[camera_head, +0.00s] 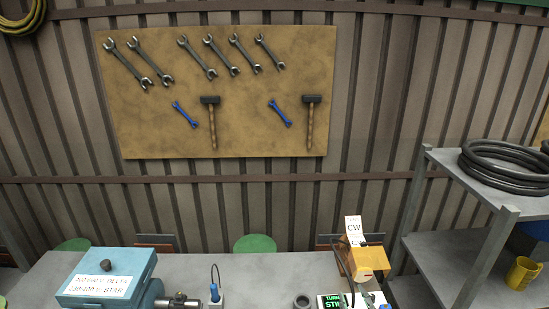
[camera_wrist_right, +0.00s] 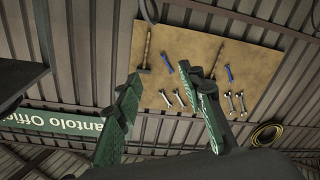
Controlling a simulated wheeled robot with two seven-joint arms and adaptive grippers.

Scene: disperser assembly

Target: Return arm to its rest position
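My right gripper (camera_wrist_right: 167,92) shows in the right wrist view. Its two green fingers stand well apart with nothing between them. It points toward the wall with the tool board (camera_wrist_right: 180,60), which appears upside down there. Neither gripper nor arm can be made out in the head view, and my left gripper shows in no view. In the head view, a blue motor box (camera_head: 105,278) with a white voltage label stands on the grey workbench (camera_head: 250,270). An orange device (camera_head: 368,258) with a "CW" tag stands at the right of the bench.
A grey ring (camera_head: 302,301) and a blue-and-white plug-like part (camera_head: 215,293) sit near the bench's front. A metal shelf (camera_head: 425,265) at right holds a coiled black hose (camera_head: 505,165) and a yellow mug (camera_head: 522,273). The tool board (camera_head: 240,100) hangs on the wall behind.

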